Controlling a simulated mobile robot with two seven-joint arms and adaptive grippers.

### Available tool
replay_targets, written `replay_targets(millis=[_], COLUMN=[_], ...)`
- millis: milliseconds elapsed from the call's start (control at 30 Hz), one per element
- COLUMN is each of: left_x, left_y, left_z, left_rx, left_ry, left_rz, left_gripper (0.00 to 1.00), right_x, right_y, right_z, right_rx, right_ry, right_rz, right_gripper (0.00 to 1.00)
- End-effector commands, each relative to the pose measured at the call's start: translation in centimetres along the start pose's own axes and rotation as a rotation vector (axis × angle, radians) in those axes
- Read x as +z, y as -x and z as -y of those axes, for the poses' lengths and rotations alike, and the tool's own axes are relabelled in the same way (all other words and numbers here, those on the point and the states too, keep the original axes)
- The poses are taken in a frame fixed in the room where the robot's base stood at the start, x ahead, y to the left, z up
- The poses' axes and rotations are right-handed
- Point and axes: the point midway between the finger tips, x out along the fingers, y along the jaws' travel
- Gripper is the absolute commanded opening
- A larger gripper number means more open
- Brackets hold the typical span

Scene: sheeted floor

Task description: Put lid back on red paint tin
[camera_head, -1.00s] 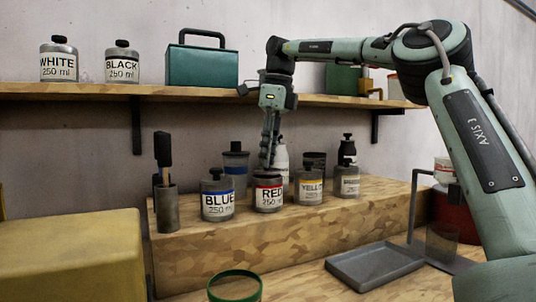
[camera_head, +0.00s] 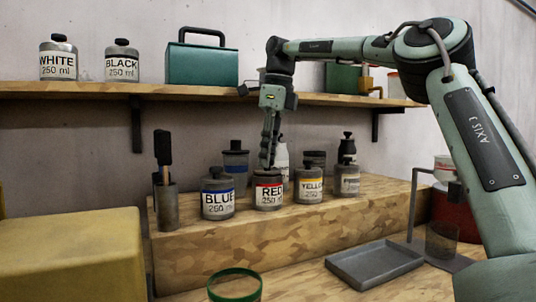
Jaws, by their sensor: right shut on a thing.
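The red paint tin (camera_head: 268,196) stands upright on the wooden step, between the blue tin (camera_head: 217,203) and the yellow tin (camera_head: 308,188). My right gripper (camera_head: 268,160) points down directly above the red tin, with its fingertips at the tin's top. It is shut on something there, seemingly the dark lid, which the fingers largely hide. I cannot tell whether the lid is fully seated on the rim. My left gripper is not in view.
A brush holder (camera_head: 166,207) stands left of the blue tin; several bottles stand behind. Above, a shelf (camera_head: 180,93) holds white and black tins and a green box (camera_head: 203,65). In front are a grey tray (camera_head: 374,266) and green-rimmed container (camera_head: 235,284).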

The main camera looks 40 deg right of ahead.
Motion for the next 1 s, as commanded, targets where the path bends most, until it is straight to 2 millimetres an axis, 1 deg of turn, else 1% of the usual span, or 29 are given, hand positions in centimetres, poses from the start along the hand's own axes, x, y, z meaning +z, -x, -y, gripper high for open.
replay_targets(millis=[167, 200, 367, 400, 567, 600, 767, 1000], left_x=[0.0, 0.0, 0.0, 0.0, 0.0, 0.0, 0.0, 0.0], left_y=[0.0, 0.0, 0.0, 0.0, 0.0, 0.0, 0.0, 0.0], left_z=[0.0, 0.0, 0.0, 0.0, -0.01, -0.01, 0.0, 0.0], left_rx=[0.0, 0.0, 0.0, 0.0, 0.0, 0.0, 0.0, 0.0], left_ry=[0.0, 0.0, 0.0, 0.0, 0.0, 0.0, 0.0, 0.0], left_rz=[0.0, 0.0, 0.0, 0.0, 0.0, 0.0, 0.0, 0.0], left_gripper=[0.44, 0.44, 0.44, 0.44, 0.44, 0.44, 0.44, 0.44], right_x=[0.02, 0.02, 0.02, 0.02, 0.02, 0.02, 0.02, 0.02], right_y=[0.03, 0.03, 0.03, 0.03, 0.03, 0.02, 0.02, 0.02], right_z=[-0.01, -0.02, -0.02, -0.02, -0.02, -0.02, -0.02, -0.02], right_rx=[0.0, 0.0, 0.0, 0.0, 0.0, 0.0, 0.0, 0.0], right_ry=[0.0, 0.001, 0.001, 0.001, 0.001, 0.0, 0.001, 0.0], right_rz=[0.0, 0.0, 0.0, 0.0, 0.0, 0.0, 0.0, 0.0], right_gripper=[0.06, 0.26, 0.46, 0.48, 0.48, 0.49, 0.69, 0.69])
